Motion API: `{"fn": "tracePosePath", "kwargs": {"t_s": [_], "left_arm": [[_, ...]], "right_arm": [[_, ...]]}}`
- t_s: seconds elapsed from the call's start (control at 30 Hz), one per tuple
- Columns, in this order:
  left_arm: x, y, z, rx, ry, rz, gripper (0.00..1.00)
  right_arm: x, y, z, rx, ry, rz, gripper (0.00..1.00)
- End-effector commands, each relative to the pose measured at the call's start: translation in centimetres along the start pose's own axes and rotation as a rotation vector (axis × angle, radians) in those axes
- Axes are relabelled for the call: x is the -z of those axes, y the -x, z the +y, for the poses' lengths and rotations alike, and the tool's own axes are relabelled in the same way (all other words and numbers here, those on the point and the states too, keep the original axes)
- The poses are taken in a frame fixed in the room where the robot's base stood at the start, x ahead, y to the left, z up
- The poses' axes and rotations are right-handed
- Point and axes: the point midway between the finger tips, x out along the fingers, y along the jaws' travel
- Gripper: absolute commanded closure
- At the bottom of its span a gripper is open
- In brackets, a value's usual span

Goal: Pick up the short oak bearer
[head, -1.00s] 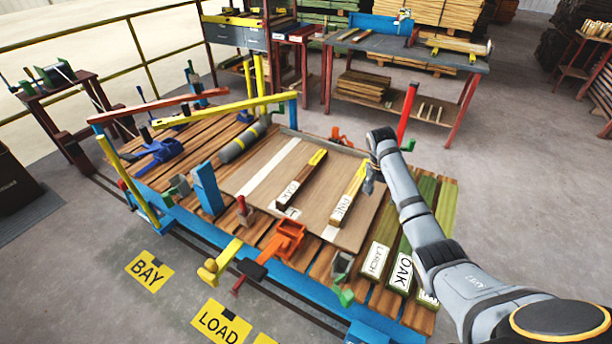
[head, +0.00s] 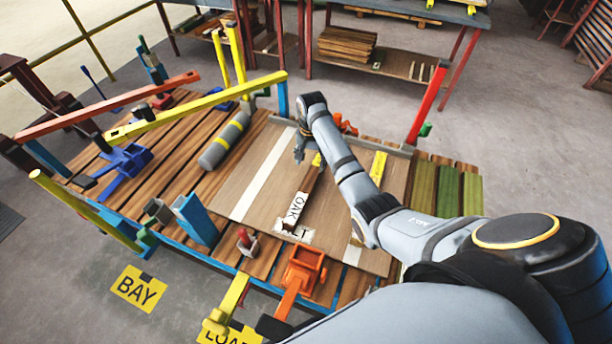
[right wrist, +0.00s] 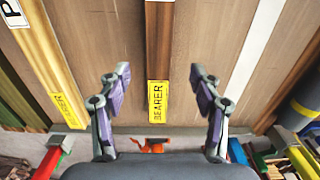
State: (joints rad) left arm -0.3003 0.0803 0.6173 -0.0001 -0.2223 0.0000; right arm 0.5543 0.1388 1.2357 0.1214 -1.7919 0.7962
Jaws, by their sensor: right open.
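The short oak bearer (head: 305,190) is a dark brown bar lying on the flat wooden board. Its near end has a white OAK label; its far end is yellow. My right gripper (head: 300,150) is above the bearer near its far end. In the right wrist view the bearer (right wrist: 158,45) runs between the two spread fingers of the open gripper (right wrist: 159,72), its yellow BEARER label toward me. I see no contact between fingers and bearer. My left gripper is not in view.
The pine bearer (right wrist: 48,45) lies beside it, mostly hidden behind my right arm in the head view, its yellow end (head: 379,165) showing. A grey cylinder (head: 225,140) and yellow bar (head: 195,108) are to the left. A red post (head: 428,103) stands at right.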

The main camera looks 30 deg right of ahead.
Motion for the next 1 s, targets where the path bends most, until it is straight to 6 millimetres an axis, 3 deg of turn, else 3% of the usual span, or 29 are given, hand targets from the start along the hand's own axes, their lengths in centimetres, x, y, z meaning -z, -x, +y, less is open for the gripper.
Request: {"fn": "tracePosePath", "kwargs": {"t_s": [0.1, 0.2, 0.4, 0.5, 0.7, 1.0], "left_arm": [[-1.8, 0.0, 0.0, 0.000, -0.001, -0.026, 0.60], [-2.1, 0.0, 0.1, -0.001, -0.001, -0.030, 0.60], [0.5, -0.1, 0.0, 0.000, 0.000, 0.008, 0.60], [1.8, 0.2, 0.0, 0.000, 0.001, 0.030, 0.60], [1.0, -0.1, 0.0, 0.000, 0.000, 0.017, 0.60], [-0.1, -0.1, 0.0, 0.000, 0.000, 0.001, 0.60]], "right_arm": [[-0.1, -2.3, 0.1, -0.003, 0.000, -0.003, 0.36], [-0.1, -3.7, 0.1, -0.002, 0.000, -0.002, 0.36], [-0.1, -4.4, 0.1, -0.001, 0.000, -0.001, 0.36], [-0.3, -5.7, 0.1, -0.004, 0.000, -0.004, 0.36], [-0.4, -8.9, 0.1, -0.002, 0.001, -0.001, 0.36], [-0.4, -9.4, 0.1, -0.001, 0.001, 0.000, 0.39]]}}
